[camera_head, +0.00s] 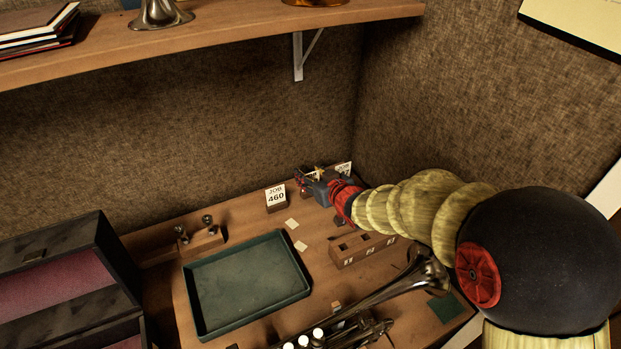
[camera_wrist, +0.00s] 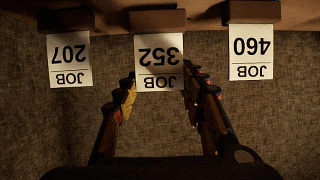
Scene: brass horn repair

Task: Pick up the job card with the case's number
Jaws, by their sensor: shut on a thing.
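Three white job cards stand in a row in dark holders at the back of the bench. In the wrist view they appear upside down: JOB 207 (camera_wrist: 69,60), JOB 352 (camera_wrist: 158,52) and JOB 460 (camera_wrist: 251,50). My gripper (camera_wrist: 159,84) has a finger on each side of the JOB 352 card and is shut on it. In the head view, my gripper (camera_head: 306,180) hides most of that card. JOB 460 (camera_head: 276,196) stands just left of it, and part of another card (camera_head: 344,168) shows behind it. A dark open case (camera_head: 62,240) with a reddish lining stands at left; I cannot read a number on it.
A green tray (camera_head: 246,284) lies mid-bench. A slotted wooden block (camera_head: 362,249) and a brass horn (camera_head: 400,283) lie below my arm. A small wooden block with metal parts (camera_head: 203,240) is at left. A shelf (camera_head: 225,32) overhangs the back wall.

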